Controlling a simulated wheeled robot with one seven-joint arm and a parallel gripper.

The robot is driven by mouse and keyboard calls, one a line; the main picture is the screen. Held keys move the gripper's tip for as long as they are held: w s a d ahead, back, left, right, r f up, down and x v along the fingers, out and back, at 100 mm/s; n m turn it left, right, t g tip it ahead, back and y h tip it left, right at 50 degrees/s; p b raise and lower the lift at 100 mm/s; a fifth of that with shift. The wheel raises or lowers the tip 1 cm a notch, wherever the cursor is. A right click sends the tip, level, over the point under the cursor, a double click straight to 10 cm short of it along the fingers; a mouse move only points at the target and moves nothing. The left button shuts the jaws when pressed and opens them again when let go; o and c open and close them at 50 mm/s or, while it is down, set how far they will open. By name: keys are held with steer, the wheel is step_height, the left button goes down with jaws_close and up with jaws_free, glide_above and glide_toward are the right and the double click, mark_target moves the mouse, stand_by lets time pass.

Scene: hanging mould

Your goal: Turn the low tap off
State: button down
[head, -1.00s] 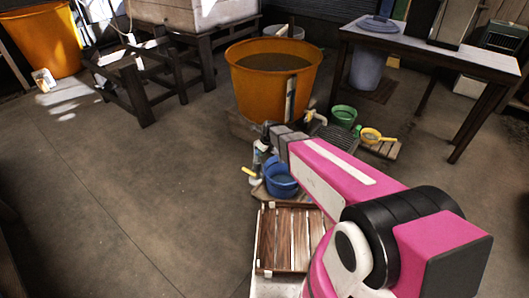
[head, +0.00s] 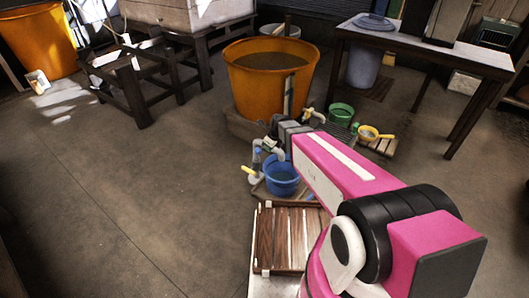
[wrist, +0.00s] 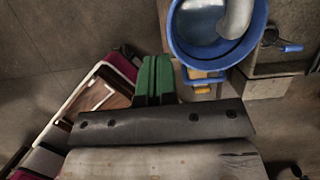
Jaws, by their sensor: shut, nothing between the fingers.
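A grey pipe tap (head: 256,160) stands left of the blue bucket in the head view, with a yellow lever low on it (head: 249,169) and a blue part above. In the wrist view a grey spout (wrist: 236,18) hangs over the blue bucket (wrist: 168,35), with a blue lever (wrist: 290,47) to its right. A small yellow piece (wrist: 204,90) shows below the bucket. My gripper (wrist: 153,62) is shut, its green fingers together and empty, left of the yellow piece and apart from it in the picture. In the head view my arm hides the fingers.
An orange tub (head: 244,80) of dark liquid stands behind, with another yellow-handled tap (head: 312,115) at its base. A green bucket (head: 341,112) and yellow scoop (head: 368,132) lie to the right. A slatted crate (head: 262,240) is in front. The left floor is clear.

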steer(key=shift+v, duration=2.65)
steer(key=shift+s, duration=0.15)
steer(key=s+d+r+n+g+h, duration=0.1)
steer(key=s+d+r+n, duration=0.1)
steer(key=s+d+n, duration=0.4)
steer(key=s+d+r+n+h, duration=0.1)
steer(key=s+d+n, duration=0.5)
steer(key=d+n, duration=0.7)
steer(key=shift+d+r+n+g+h, duration=0.4)
steer(key=shift+r+n, duration=0.45)
steer(key=shift+n, duration=1.85)
steer(key=shift+s, duration=0.15)
